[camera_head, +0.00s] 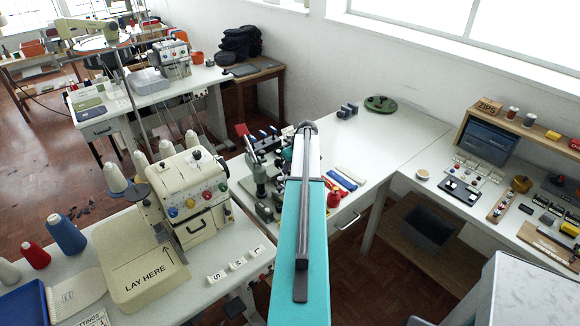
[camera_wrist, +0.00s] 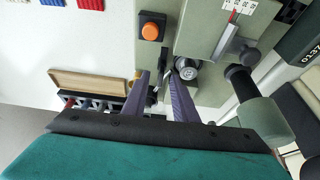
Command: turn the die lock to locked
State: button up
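My gripper (camera_wrist: 158,78) shows in the wrist view as two purple fingers with a gap between them. Their tips are in front of the grey-green buttonhole machine (camera_wrist: 208,38). A round silver knob (camera_wrist: 187,69) on a dark mount sits just right of the right fingertip; it may be the die lock, and I cannot read its setting. A dark, narrow part shows near the fingertips, and I cannot tell whether it is touched. In the head view the machine (camera_head: 262,175) is partly hidden behind my teal arm, and my gripper is hidden there too.
An orange button (camera_wrist: 151,31) on a black box is above the fingers in the wrist view. A wooden-edged tray (camera_wrist: 90,82) and a dark rack lie left. A grey-green cylinder (camera_wrist: 262,118) stands close on the right.

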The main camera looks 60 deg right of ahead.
jog(key=shift+w+f, duration=0.2)
jog(key=shift+f, duration=0.3)
